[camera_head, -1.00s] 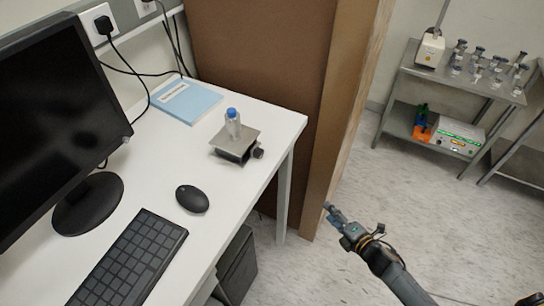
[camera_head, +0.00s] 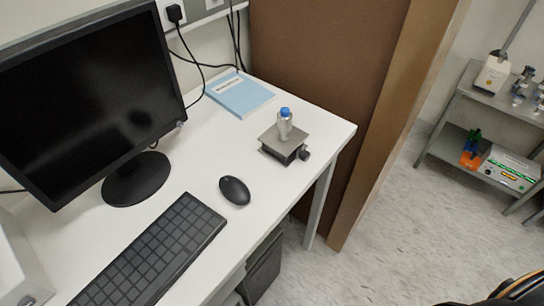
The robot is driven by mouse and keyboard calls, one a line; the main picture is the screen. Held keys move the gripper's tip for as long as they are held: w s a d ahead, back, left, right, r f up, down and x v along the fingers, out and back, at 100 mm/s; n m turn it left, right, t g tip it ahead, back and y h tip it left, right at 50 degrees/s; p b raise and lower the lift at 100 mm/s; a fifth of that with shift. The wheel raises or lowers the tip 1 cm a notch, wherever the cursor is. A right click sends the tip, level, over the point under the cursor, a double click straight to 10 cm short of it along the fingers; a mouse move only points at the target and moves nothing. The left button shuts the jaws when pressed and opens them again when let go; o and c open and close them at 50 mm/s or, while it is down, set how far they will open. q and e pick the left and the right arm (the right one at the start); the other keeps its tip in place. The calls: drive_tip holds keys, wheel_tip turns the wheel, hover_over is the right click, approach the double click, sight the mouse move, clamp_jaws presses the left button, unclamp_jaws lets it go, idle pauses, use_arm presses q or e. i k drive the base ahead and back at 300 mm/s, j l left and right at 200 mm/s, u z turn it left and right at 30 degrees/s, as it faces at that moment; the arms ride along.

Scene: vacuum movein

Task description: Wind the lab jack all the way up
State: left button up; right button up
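The lab jack (camera_head: 277,152) stands low on the white desk near its right end, with a flat grey top plate over a dark body. Its black knob (camera_head: 304,155) sticks out on the right side, facing the desk's edge. A clear bottle with a blue cap (camera_head: 285,127) stands upright on the top plate. Neither of my grippers is in view. A dark arm part of mine shows at the bottom right corner.
On the desk are a monitor (camera_head: 85,95), a keyboard (camera_head: 150,255), a mouse (camera_head: 234,190) and a blue book (camera_head: 239,94). A brown partition (camera_head: 325,75) stands behind the desk's right end. A steel shelf cart (camera_head: 452,112) stands at the far right. Floor right of the desk is clear.

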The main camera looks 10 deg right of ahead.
sight(304, 155)
drive_tip(key=l+u, duration=0.3)
drive_tip(key=u, duration=0.2)
drive_tip(key=l+u, duration=0.3)
drive_tip(key=u, duration=0.15)
drive_tip(key=l+u, duration=0.3)
drive_tip(key=u, duration=0.2)
drive_tip(key=k+l+u, duration=0.1)
drive_tip(key=l+u, duration=0.15)
drive_tip(key=u, duration=0.2)
drive_tip(key=k+l+u, duration=0.15)
drive_tip(key=u, duration=0.35)
drive_tip(key=l, duration=0.1)
